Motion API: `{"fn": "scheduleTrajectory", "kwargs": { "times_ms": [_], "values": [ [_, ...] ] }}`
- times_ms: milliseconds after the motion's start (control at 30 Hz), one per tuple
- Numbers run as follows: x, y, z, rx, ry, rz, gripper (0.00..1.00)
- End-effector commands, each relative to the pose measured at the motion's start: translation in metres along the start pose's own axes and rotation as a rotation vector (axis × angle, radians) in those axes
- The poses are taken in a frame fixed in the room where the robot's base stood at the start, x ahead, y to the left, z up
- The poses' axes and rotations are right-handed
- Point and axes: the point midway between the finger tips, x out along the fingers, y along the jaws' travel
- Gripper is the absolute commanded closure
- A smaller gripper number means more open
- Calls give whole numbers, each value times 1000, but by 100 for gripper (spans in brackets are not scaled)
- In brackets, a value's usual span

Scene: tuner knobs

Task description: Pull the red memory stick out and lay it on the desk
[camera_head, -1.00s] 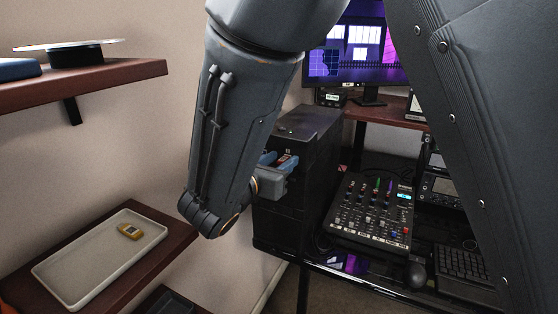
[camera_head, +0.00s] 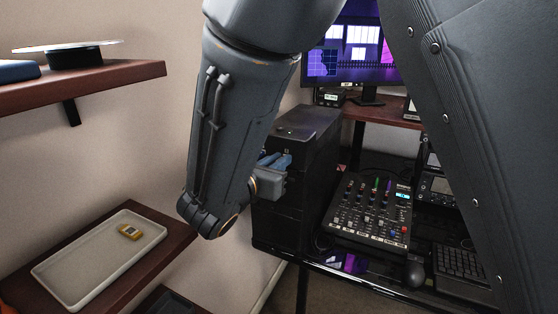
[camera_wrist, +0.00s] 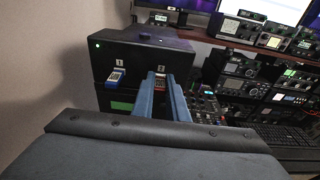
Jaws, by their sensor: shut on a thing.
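The red memory stick (camera_wrist: 161,82) sits under the label 2 on the front of the black computer tower (camera_wrist: 125,58) in the wrist view. My gripper (camera_wrist: 161,90) has its two blue fingers shut on it, one on each side. The stick's far end is hidden, so I cannot tell how deep it sits. A blue stick (camera_wrist: 117,77) is under the label 1, left of my gripper and apart from it. In the head view my gripper (camera_head: 276,160) is against the front of the tower (camera_head: 318,130), and the red stick does not show clearly.
A mixer (camera_head: 370,215) stands on the black desk (camera_head: 350,268) right of the tower, with a mouse (camera_head: 416,272) and keyboard (camera_head: 460,262). A white tray (camera_head: 75,278) with a yellow stick (camera_head: 129,231) lies on a wooden shelf at the left.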

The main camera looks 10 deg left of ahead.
Motion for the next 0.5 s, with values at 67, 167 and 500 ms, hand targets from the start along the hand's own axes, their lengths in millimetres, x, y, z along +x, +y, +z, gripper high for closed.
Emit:
{"fn": "scheduleTrajectory", "kwargs": {
  "times_ms": [67,167,500],
  "values": [
    [-2,0,0,0,0,0,100],
    [-5,0,0,0,0,1,100],
    [-14,0,0,0,0,-1,100]
  ]
}}
